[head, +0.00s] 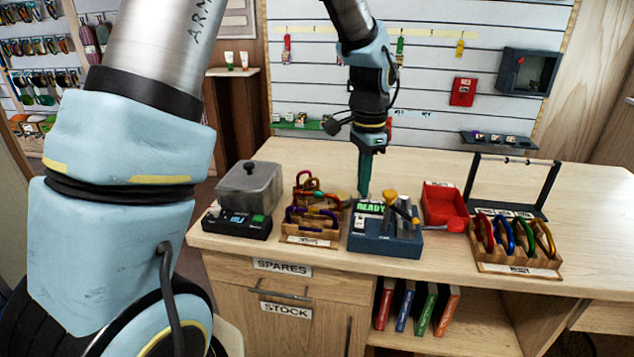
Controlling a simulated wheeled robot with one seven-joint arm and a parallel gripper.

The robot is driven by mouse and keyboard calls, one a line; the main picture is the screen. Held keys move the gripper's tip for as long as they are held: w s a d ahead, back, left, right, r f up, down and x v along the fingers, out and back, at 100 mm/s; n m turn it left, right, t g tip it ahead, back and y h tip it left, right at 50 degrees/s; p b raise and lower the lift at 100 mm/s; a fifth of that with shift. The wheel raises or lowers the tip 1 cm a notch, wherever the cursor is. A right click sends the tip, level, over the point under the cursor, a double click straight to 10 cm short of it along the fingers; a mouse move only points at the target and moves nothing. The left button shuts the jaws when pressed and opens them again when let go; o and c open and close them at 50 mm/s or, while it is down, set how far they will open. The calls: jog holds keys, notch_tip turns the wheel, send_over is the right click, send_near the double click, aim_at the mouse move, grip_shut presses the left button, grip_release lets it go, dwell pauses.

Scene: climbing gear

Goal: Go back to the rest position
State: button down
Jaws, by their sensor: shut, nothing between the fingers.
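My gripper (365,178) points straight down above the wooden workbench (440,175). Its narrow dark green fingers are together and hold nothing. The fingertips are just behind and above a blue device (385,238) with a green "READY" display. From this view I cannot tell how much height separates the tips from the device. My arm comes in from the upper left and the top.
Along the bench front stand a grey lidded box (248,187), a black scale (237,223), a wooden carabiner rack (312,224), a red bin (444,205) and a second carabiner rack (515,248). A dark bar stand (512,185) rises behind.

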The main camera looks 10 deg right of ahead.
jog(key=s+a+f+n+b, duration=0.1)
jog(key=s+a+n, duration=0.1)
jog(key=a+n, duration=0.6)
jog(key=s+a+f+n+t+b, duration=0.1)
jog(key=a+n, duration=0.7)
jog(key=a, duration=1.5)
jog(key=shift+s+f+t+b, duration=0.2)
jog(key=shift+s+t+b, duration=0.1)
jog(key=shift+s+b, duration=0.2)
jog(key=w+d+r+m+b, duration=0.1)
jog(key=w+d+r+b, duration=0.15)
jog(key=d, duration=0.45)
jog(key=w+d+r+m+b, duration=0.1)
jog(key=w+d+b, duration=0.15)
jog(key=d, duration=0.45)
jog(key=s+d+r+m+b, duration=0.1)
jog(key=s+d+r, duration=0.1)
jog(key=d, duration=0.6)
jog(key=s+d+r+m+g+b, duration=0.1)
jog(key=d+r, duration=0.3)
jog(key=d, duration=0.4)
jog(key=shift+s+d+g, duration=0.25)
jog(key=shift+s+g, duration=0.05)
jog(key=shift+s, duration=0.1)
